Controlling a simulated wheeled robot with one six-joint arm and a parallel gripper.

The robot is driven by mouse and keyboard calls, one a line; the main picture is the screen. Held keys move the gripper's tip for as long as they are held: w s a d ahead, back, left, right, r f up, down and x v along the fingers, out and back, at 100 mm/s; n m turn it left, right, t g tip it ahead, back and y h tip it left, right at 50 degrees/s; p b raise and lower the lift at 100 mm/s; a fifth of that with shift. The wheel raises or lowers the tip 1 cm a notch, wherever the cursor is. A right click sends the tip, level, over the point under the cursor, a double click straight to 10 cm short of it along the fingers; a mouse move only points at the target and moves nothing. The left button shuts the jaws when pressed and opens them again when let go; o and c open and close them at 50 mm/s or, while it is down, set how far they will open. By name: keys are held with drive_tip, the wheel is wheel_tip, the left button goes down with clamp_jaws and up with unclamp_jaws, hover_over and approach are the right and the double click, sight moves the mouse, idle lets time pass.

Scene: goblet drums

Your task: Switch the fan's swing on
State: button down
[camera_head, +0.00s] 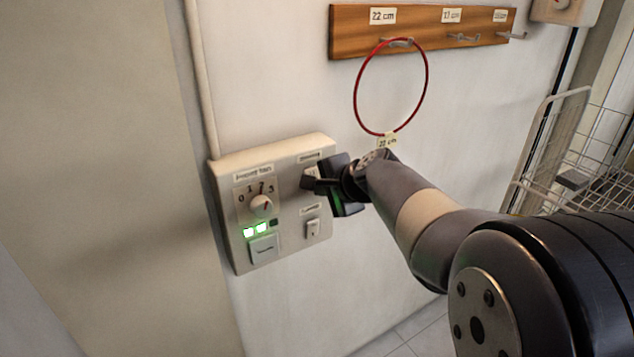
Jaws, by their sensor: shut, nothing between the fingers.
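A cream control panel (225,175) is fixed to the wall at lower left. On its left half are a dial (261,205) marked 0 to 3, small lights (254,229) with two lit, and a large push button (263,248). On its right half, a white rocker switch (313,229) shows at the bottom. Above it is a small label (309,157), too blurred to read for sure. My gripper (309,181) is shut and empty, its tips at the panel's upper right, just below that label. It hides whatever control sits there; I cannot tell whether it touches.
A wooden hook board (345,38) is on the wall above, with a red ring (427,75) hanging from its left hook, close above my wrist. A white wire basket (600,130) stands at the right. A pipe (203,90) runs up the wall from the panel.

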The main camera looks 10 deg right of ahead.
drive_tip(key=shift+w+a, duration=0.15)
drive_tip(key=shift+w, duration=0.2)
drive_tip(key=shift+f+b, duration=0.15)
drive_tip(key=shift+b, duration=0.2)
drive_tip(key=shift+w+b, duration=0.15)
drive_tip(key=shift+b, duration=0.35)
drive_tip(key=shift+r, duration=0.2)
drive_tip(key=shift+r+p, duration=0.65)
drive_tip(key=shift+r, duration=0.1)
